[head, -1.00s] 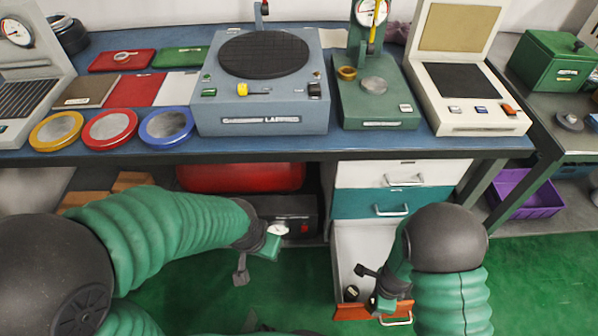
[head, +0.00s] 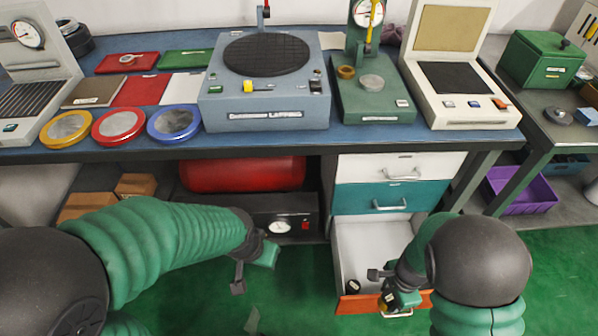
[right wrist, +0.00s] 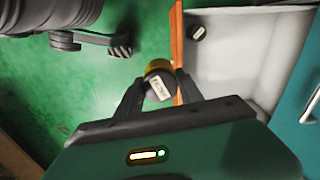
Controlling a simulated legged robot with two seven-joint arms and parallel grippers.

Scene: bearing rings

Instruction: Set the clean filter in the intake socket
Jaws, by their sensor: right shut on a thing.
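My right gripper (head: 385,285) is shut on a small cylinder with a yellow-orange band, a dark body and a white label, likely the filter (right wrist: 158,86). It is held close to the orange front of the open drawer. A second small dark cylinder with a pale label (right wrist: 197,32) lies inside the drawer; it also shows in the head view (head: 352,287). My left gripper (head: 254,268) hangs over the floor in front of the compressor, and its jaw opening is unclear. I cannot make out the intake socket.
The open drawer (head: 350,250) juts out below the bench. A red tank (head: 243,174) and black unit with a gauge (head: 290,226) stand under the bench. The blue benchtop (head: 350,138) carries several machines and ringed discs.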

